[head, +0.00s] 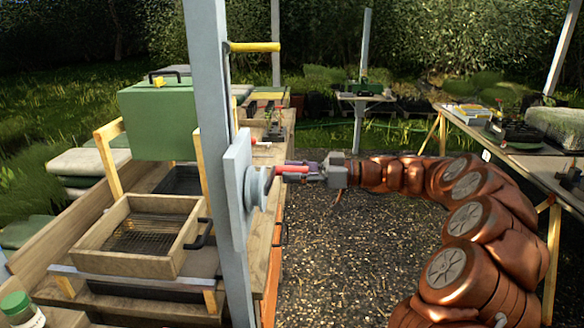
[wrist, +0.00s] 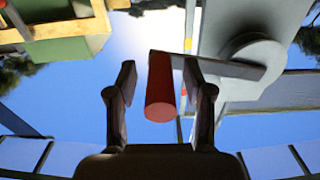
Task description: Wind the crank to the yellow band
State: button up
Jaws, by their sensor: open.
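The crank has a red handle (wrist: 160,90), a grey arm (wrist: 222,68) and a round grey hub (wrist: 260,62) on a pale panel. In the head view the panel (head: 236,190) is fixed to a grey post, with the hub (head: 256,188) facing right. My gripper (head: 286,172) is open at the red handle (head: 292,168). In the wrist view the handle lies between the two fingers, with gaps on both sides. The crank arm is mostly hidden in the head view.
The grey post (head: 212,120) carries a yellow bar (head: 254,47) higher up. A wooden sieve box (head: 135,245) and a green case (head: 158,120) are left of the post. A bench (head: 525,160) stands at the right. Gravel (head: 345,250) below my arm is clear.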

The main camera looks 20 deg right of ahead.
jog(key=shift+a, duration=0.2)
grip_shut()
dwell(0.4)
